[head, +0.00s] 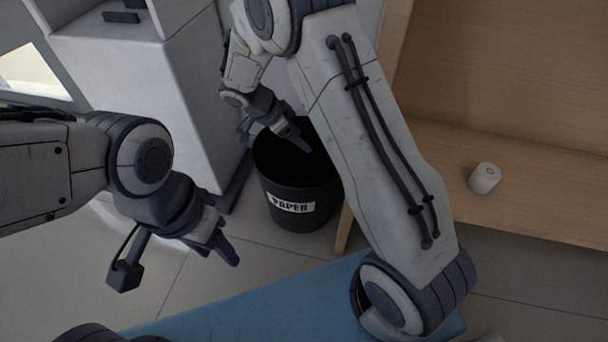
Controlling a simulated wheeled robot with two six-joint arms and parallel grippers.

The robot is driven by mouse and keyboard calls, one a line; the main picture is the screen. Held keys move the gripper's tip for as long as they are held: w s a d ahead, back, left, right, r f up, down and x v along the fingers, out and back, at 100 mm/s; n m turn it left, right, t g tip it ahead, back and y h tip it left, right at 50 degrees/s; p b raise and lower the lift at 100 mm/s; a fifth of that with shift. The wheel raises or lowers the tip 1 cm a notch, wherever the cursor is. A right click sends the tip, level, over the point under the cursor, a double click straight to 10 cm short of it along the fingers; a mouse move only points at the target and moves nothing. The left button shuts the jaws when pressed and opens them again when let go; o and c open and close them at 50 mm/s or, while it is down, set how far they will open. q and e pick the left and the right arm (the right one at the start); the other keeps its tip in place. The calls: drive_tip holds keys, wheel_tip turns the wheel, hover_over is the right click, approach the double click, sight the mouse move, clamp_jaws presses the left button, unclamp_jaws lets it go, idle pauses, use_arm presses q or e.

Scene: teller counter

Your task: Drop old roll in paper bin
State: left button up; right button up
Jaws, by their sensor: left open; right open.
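The black paper bin (296,222) stands on the floor in the middle, with a white label reading "PAPER" on its front. My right gripper (276,136) is open over the bin's rim and mouth, with nothing visible between its fingers. The inside of the bin is dark, and I cannot tell what lies in it. My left gripper (222,234) is open and empty, in front of and left of the bin.
A wooden counter (545,190) with an upright panel fills the right side. A white cabinet (150,90) stands behind and left of the bin. A blue surface (270,305) lies at the bottom. Tiled floor shows around the bin.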

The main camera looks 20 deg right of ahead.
drive_tip(key=p+v, duration=0.2)
drive_tip(key=v, duration=0.4)
drive_tip(key=shift+r+p, duration=0.3)
drive_tip(key=shift+p, duration=0.05)
drive_tip(key=shift+a, duration=0.1)
drive_tip(key=s+a+r+n+y+p, duration=0.45)
drive_tip(key=s+r+n+p, duration=0.25)
drive_tip(key=s+r+n, duration=0.6)
drive_tip(key=s+a+r+n+y+p, duration=0.3)
drive_tip(key=s+a+r+n+p, duration=0.3)
drive_tip(key=s+r+n, duration=0.75)
wheel_tip(320, 180, up, 35)
drive_tip(key=s+m+p, duration=0.2)
drive_tip(key=p, duration=3.6)
drive_tip(key=shift+d+f+g, duration=0.15)
drive_tip(key=shift+d+g, duration=0.15)
drive_tip(key=shift+d, duration=0.05)
drive_tip(key=shift+s, duration=0.1)
